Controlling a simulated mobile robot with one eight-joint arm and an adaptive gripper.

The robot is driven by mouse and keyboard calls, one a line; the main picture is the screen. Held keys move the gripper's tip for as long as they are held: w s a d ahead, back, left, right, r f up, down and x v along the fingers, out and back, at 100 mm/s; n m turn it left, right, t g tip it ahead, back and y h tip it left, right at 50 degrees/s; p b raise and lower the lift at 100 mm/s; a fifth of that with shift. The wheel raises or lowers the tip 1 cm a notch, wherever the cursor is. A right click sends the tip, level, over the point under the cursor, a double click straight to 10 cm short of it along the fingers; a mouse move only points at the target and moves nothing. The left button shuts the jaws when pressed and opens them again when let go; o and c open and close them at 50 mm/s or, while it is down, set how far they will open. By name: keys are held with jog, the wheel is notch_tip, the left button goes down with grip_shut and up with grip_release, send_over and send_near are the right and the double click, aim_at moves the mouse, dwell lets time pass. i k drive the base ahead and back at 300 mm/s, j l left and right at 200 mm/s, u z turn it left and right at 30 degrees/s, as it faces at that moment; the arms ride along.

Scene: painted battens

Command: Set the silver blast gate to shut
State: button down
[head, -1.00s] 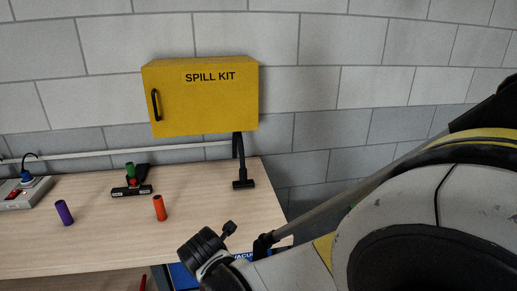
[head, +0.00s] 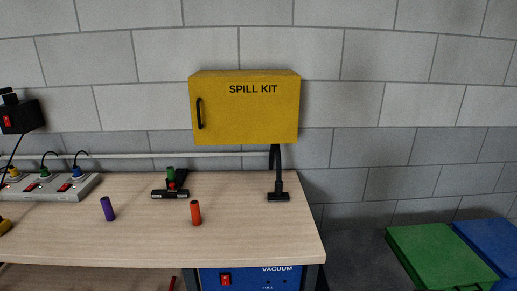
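I cannot make out a silver blast gate in the head view. My gripper is not in view, and no part of my arm shows. A black hose with a flat nozzle (head: 278,192) comes down below the yellow cabinet to the right end of the workbench. A blue vacuum unit (head: 248,279) with a red switch stands under the bench, cut off by the bottom edge of the picture.
The yellow spill kit cabinet (head: 245,112) is shut on the wall. The wooden workbench (head: 240,235) bears a purple cylinder (head: 108,209), an orange cylinder (head: 196,213), a black tool (head: 172,188) and a power strip (head: 45,187). Green (head: 435,255) and blue (head: 490,243) bins stand right.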

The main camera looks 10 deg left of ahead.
aim_at(172, 185)
jog(key=u, duration=1.3)
